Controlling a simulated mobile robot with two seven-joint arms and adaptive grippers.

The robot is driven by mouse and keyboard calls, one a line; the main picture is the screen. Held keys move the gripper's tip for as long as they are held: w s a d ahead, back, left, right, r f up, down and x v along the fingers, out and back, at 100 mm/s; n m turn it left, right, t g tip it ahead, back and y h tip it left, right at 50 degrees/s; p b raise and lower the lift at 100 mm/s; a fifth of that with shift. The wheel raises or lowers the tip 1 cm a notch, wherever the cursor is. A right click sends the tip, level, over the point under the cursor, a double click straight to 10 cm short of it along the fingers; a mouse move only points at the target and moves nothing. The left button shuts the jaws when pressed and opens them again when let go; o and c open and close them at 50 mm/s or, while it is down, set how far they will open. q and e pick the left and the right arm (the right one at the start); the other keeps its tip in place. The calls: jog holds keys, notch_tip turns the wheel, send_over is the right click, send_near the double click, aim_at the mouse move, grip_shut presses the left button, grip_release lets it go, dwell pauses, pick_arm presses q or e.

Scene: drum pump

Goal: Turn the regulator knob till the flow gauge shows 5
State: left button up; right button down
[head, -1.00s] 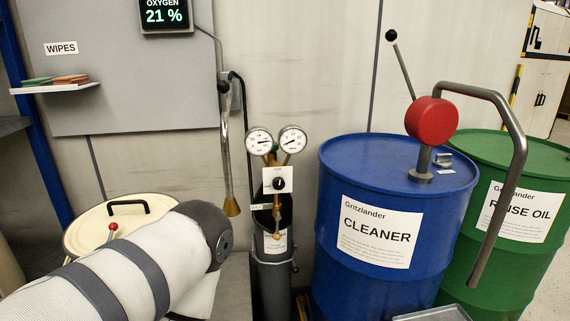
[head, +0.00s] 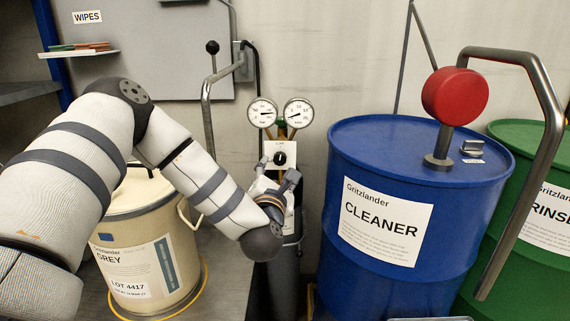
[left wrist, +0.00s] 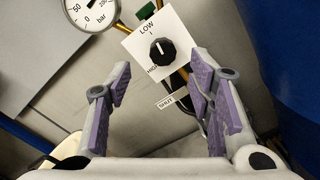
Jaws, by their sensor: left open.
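The black regulator knob (head: 281,158) sits on a white plate below two round gauges. In the left wrist view the knob (left wrist: 162,52) has a white mark pointing up toward LOW; HIGH is printed at its lower left. The left gauge (head: 262,113) shows bar in the left wrist view (left wrist: 91,10), where its top is cut off. The right gauge (head: 298,112) has a needle, but its numbers are too small to read. My left gripper (head: 279,178) is open just below and in front of the knob, its purple-padded fingers (left wrist: 160,80) apart and not touching it.
The blue CLEANER drum (head: 385,225) with its red pump head (head: 455,97) stands close to the right of the regulator. A cream bucket (head: 140,245) stands under my left arm. A lever with a bent pipe (head: 209,100) rises left of the gauges.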

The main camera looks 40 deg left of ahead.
aim_at(280, 160)
pick_arm(q)
jog(key=x, duration=0.6)
jog(key=shift+w, duration=0.15)
grip_shut()
pick_arm(e)
jog(key=shift+s+f, duration=0.15)
jog(key=shift+f, duration=0.1)
jog(key=shift+r, duration=0.1)
pick_arm(q)
jog(key=m+p, duration=0.1)
jog(key=m, duration=0.3)
jog(key=shift+r+m, duration=0.15)
jog(key=shift+m, duration=0.25)
jog(key=shift+m+g+p, duration=0.3)
jog(key=shift+m+p, duration=0.55)
jog(key=shift+m, duration=1.35)
pick_arm(e)
jog(key=shift+t, duration=0.5)
jog(key=shift+w+r, duration=1.65)
jog(key=shift+r, duration=0.05)
pick_arm(q)
jog(key=shift+f, duration=0.25)
grip_release()
